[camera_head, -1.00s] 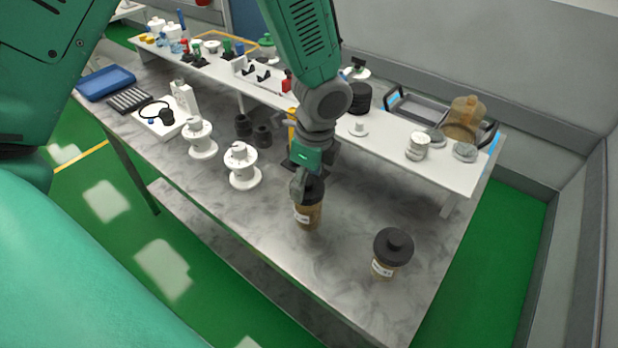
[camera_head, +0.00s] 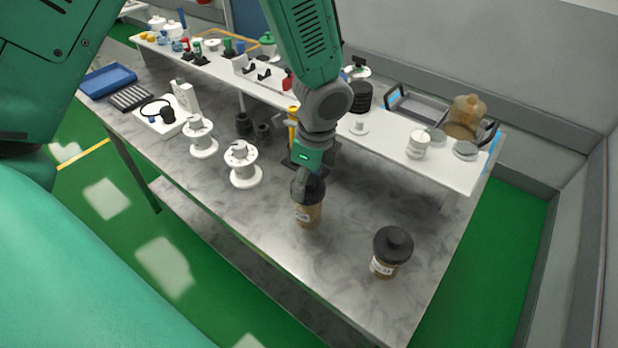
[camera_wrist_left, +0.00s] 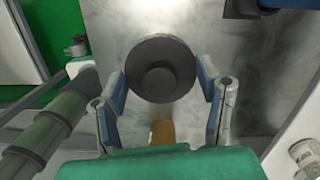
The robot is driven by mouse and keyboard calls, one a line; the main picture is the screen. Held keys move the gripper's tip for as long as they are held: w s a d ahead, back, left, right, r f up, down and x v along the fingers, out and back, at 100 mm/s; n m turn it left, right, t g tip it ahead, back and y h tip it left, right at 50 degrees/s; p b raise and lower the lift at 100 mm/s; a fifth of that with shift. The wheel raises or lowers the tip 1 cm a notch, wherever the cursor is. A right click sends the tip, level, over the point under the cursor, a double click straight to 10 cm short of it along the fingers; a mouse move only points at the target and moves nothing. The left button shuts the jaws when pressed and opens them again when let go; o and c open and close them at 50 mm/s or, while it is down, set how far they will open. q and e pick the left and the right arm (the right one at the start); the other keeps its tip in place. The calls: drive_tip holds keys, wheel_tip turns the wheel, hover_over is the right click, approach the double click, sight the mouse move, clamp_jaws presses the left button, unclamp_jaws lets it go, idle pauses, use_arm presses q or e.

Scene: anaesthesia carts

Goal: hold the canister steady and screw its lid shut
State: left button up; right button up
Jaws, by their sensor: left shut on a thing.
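An amber-brown canister (camera_head: 307,214) with a white label and a black lid stands upright on the grey marbled table. My left gripper (camera_head: 306,183) reaches down from above and is shut on the black lid; it hides part of the lid. In the left wrist view the round black lid (camera_wrist_left: 160,68) with its raised knob sits between the two fingers (camera_wrist_left: 163,88), and a bit of amber shows below it. A second canister (camera_head: 384,267) with a black knobbed lid (camera_head: 393,245) stands apart to the right. My right gripper does not show.
White flanged spools (camera_head: 242,165) stand left of the canister. A raised white shelf (camera_head: 385,138) runs behind it with jars and small parts, and an amber jar (camera_head: 465,115) at its right end. The table front between the two canisters is clear.

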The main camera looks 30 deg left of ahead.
use_arm(q)
drive_tip(key=shift+f, duration=0.55)
drive_tip(key=o, duration=1)
drive_tip(key=shift+r, duration=0.2)
drive_tip(key=r, duration=0.3)
drive_tip(key=d+r, duration=0.1)
drive_tip(key=r, duration=0.7)
drive_tip(key=shift+w+d+r, duration=0.2)
drive_tip(key=shift+d, duration=0.05)
